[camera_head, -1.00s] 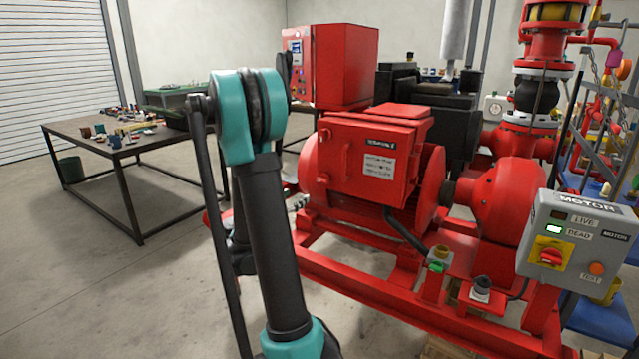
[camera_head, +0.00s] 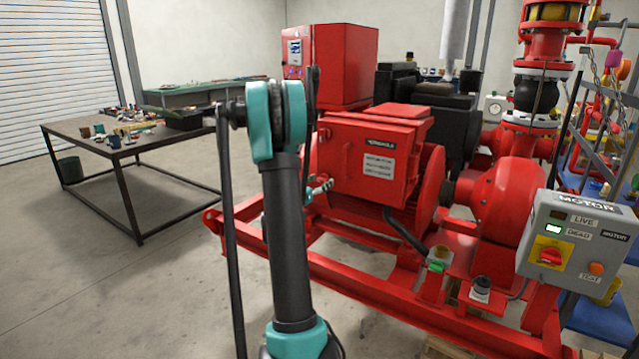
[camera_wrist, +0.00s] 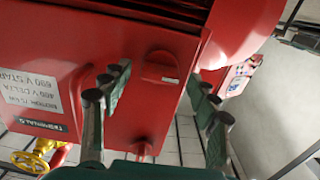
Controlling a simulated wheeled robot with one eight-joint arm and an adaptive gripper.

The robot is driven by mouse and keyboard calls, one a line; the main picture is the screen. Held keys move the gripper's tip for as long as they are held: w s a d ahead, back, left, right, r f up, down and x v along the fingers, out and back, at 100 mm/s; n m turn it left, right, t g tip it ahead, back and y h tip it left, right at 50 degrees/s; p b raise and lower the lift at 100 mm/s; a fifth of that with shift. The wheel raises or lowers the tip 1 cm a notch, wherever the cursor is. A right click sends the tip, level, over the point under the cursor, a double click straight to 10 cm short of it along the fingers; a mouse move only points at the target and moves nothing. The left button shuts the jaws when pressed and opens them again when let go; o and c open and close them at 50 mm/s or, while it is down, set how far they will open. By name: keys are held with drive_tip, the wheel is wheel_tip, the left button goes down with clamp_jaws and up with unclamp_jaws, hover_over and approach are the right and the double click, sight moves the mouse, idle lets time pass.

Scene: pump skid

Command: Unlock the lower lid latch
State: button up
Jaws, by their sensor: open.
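The red terminal box (camera_head: 375,160) is on the pump motor, with its labelled lid facing forward. In the wrist view the box appears upside down. A red latch knob (camera_wrist: 160,68) with a pale mark sits on its side wall; by the upside-down label it seems to be the lower latch. Another small red latch (camera_wrist: 143,150) shows near the label end, partly hidden by my gripper. My gripper (camera_wrist: 158,92) is open and empty, its fingers either side of the lower latch in the picture. The depth between them cannot be told; no contact shows. In the head view my arm hides most of it.
A workbench (camera_head: 105,155) with loose parts stands at the left. The red skid frame (camera_head: 340,275) runs below the motor. A grey motor switch box (camera_head: 575,245) is at the right. A yellow handwheel (camera_wrist: 30,161) shows in the wrist view. Floor is clear between bench and skid.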

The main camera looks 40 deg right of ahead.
drive_tip(key=shift+d, duration=0.1)
drive_tip(key=c, duration=1.2)
drive_tip(key=shift+o, duration=0.2)
drive_tip(key=n, duration=0.4)
drive_tip(key=shift+w+n, duration=0.1)
drive_tip(key=shift+n, duration=0.3)
drive_tip(key=n, duration=0.4)
drive_tip(key=shift+f+n, duration=0.1)
drive_tip(key=shift+n, duration=0.2)
drive_tip(key=n, duration=0.4)
drive_tip(key=shift+w, duration=0.1)
drive_tip(key=shift+f+n, duration=0.1)
drive_tip(key=shift+n, duration=2.1)
